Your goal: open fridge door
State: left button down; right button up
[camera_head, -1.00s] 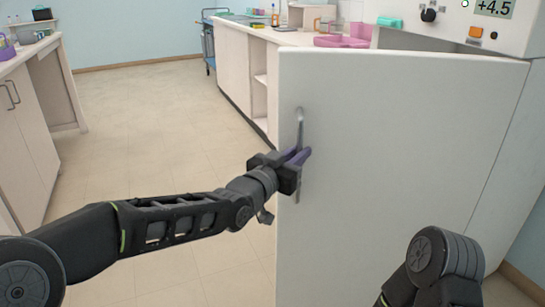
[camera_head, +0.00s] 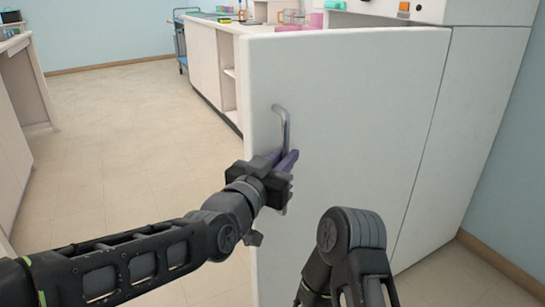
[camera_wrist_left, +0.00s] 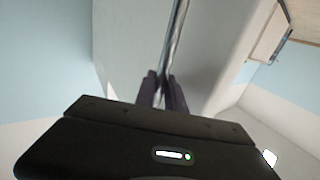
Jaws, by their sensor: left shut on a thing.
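The white fridge door (camera_head: 350,120) fills the middle of the head view. It stands swung out from the fridge body (camera_head: 470,110) at the right. A vertical metal handle (camera_head: 284,122) is fixed near the door's left edge. My left gripper (camera_head: 284,162) is shut on the handle, its purple fingers around the bar. In the left wrist view the handle bar (camera_wrist_left: 177,40) runs down between the two fingers (camera_wrist_left: 163,92). The fingers hide part of the lower handle. My right arm shows at the bottom right of the head view, in front of the door; its fingertips are not visible.
A white counter (camera_head: 205,60) with bottles and pink containers stands behind the door. A blue trolley (camera_head: 180,38) is beyond it. Another counter (camera_head: 22,110) is at the far left. The tiled floor (camera_head: 120,150) between them is clear.

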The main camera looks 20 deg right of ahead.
pick_arm(q)
jog(key=shift+s+d+r, duration=0.1)
jog(key=shift+r, duration=0.05)
jog(key=c, duration=1.4)
grip_release()
jog(key=v, duration=0.7)
jog(key=shift+s+a+p, duration=0.2)
jog(key=shift+a+p, duration=0.1)
jog(key=shift+p, duration=0.05)
